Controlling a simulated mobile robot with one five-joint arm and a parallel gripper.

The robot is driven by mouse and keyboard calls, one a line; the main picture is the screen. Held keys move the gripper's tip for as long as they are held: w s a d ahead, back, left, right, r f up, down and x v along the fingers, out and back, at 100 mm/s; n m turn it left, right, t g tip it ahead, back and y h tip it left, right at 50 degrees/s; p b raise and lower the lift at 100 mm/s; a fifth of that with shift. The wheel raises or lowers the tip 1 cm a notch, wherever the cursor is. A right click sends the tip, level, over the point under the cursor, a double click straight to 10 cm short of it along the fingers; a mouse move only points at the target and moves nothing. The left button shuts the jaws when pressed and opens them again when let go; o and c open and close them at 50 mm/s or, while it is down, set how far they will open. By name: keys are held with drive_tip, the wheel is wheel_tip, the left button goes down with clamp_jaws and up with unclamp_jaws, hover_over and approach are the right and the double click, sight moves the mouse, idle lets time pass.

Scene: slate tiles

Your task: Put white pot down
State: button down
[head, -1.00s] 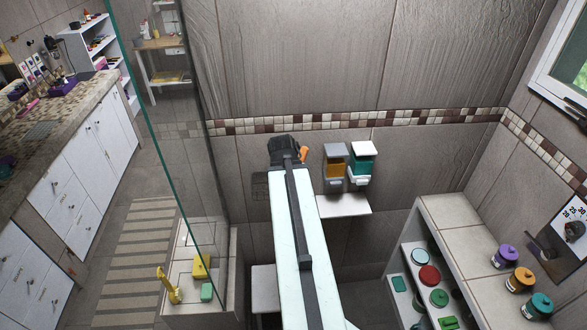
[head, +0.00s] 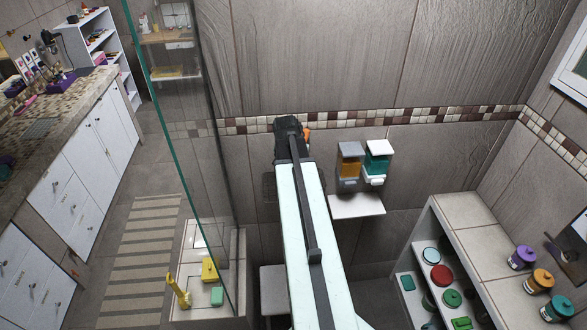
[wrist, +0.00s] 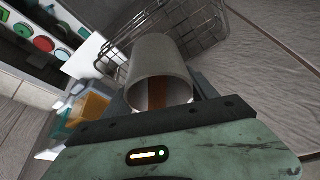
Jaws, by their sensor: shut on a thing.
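The white pot (wrist: 160,62) is a pale, plain cylinder in the wrist view, with its round opening towards the camera and an orange-brown tint inside. My gripper (wrist: 163,92) is shut on it, one finger on each side. In the head view my gripper (head: 292,132) is at the far end of my arm, in front of the tiled wall near the mosaic band. The pot cannot be made out there; my gripper and arm hide it.
A wire basket (wrist: 190,30) is just beyond the pot. Amber (head: 350,165) and teal (head: 376,163) dispensers hang right of my gripper, above a small white wall shelf (head: 357,206). A glass panel (head: 180,130) stands left. A tiled ledge (head: 470,225) with jars is right.

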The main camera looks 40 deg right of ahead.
drive_tip(key=shift+w+d, duration=0.15)
drive_tip(key=shift+d, duration=0.15)
drive_tip(key=f+b, duration=0.3)
drive_tip(key=shift+w+d, duration=0.1)
drive_tip(key=shift+w, duration=0.2)
drive_tip(key=shift+s+f+b, duration=0.2)
drive_tip(key=shift+f+b, duration=0.15)
drive_tip(key=shift+b, duration=0.15)
drive_tip(key=shift+w, duration=0.25)
drive_tip(key=shift+s+f, duration=0.15)
drive_tip(key=shift+f+b, duration=0.4)
drive_tip(key=shift+b, duration=0.05)
drive_tip(key=shift+c, duration=1.3)
unclamp_jaws()
